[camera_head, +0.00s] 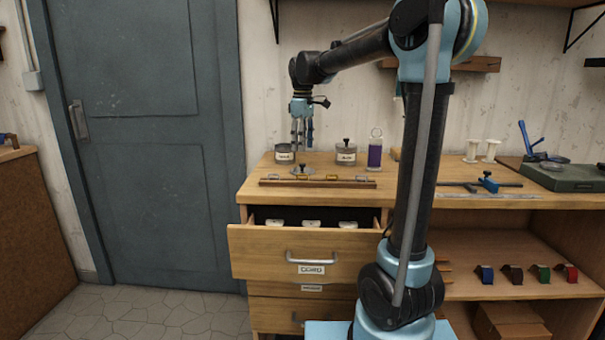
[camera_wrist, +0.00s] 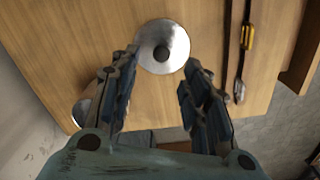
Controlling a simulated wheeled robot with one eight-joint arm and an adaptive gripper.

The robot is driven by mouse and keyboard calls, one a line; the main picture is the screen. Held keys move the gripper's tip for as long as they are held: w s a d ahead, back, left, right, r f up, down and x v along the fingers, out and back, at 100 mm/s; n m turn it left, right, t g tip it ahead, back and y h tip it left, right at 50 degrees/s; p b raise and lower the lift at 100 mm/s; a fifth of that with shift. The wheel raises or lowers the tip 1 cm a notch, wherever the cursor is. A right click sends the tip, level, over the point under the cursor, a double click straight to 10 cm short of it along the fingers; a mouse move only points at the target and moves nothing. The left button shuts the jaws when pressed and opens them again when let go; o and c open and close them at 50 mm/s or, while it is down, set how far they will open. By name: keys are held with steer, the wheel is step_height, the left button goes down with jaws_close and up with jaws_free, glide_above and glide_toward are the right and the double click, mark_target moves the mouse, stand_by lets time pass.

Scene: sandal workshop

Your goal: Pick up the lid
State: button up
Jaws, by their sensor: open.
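The lid (camera_head: 302,171) is a round silver metal disc with a dark knob, lying loose on the wooden bench top. In the wrist view the lid (camera_wrist: 150,60) is near the top centre, with its knob facing up at me. My gripper (camera_head: 302,145) points down above the bench, over the lid and apart from it. In the wrist view my gripper (camera_wrist: 162,60) is open, its fingertips to either side of the lid's near part. Nothing is between the fingers.
A labelled tin without a lid (camera_head: 284,155) stands left of the lid, and a lidded tin (camera_head: 346,157) and purple jar (camera_head: 375,154) stand to the right. A wooden strip with metal fittings (camera_head: 330,183) lies along the front edge. The drawer (camera_head: 290,250) below is pulled open.

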mark_target(303, 164)
steer(key=shift+s+f, duration=0.1)
steer(key=shift+f, duration=3.6)
jaws_close()
